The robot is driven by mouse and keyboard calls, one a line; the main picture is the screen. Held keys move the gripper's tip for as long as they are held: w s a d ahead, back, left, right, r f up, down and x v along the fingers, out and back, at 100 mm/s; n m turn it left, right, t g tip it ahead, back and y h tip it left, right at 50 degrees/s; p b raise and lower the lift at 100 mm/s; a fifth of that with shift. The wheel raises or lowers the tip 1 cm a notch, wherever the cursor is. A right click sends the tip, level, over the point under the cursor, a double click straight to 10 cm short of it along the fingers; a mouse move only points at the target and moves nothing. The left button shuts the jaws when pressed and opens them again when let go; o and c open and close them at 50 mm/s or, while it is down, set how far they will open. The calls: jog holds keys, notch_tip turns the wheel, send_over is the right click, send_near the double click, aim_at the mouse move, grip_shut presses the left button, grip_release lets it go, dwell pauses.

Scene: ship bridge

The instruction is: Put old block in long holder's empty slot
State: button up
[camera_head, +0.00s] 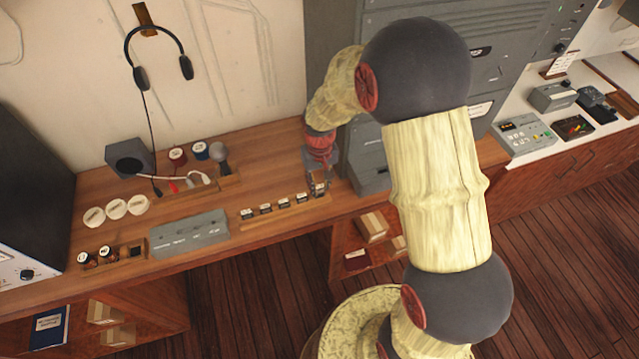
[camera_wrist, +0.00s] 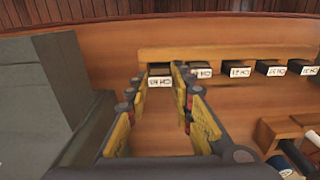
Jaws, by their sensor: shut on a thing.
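The long holder (camera_head: 285,218) is a wooden strip on the desk with a row of small dark blocks with white labels. In the wrist view its bar (camera_wrist: 225,54) runs across the top, with several labelled blocks (camera_wrist: 238,70) to the right of my gripper. My gripper (camera_head: 318,184) points down at the strip's right end. In the wrist view, my gripper (camera_wrist: 161,82) is shut on a dark block with a white label (camera_wrist: 160,81), in line with the row. I cannot tell whether this block is fully seated in a slot.
A grey box (camera_head: 189,234) and a short holder (camera_head: 112,257) with round knobs and a dark square lie left of the strip. A rack with jars and a microphone (camera_head: 219,157) stands behind. A grey cabinet (camera_wrist: 62,85) is close beside my gripper.

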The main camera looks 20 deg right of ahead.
jog(key=shift+f+b, duration=0.55)
jog(key=shift+f, duration=0.5)
dwell(2.5)
jog(key=o, duration=0.9)
jog(key=shift+c, duration=0.2)
jog(key=shift+o, duration=0.5)
jog(key=shift+r, duration=0.1)
notch_tip(320, 180, up, 12)
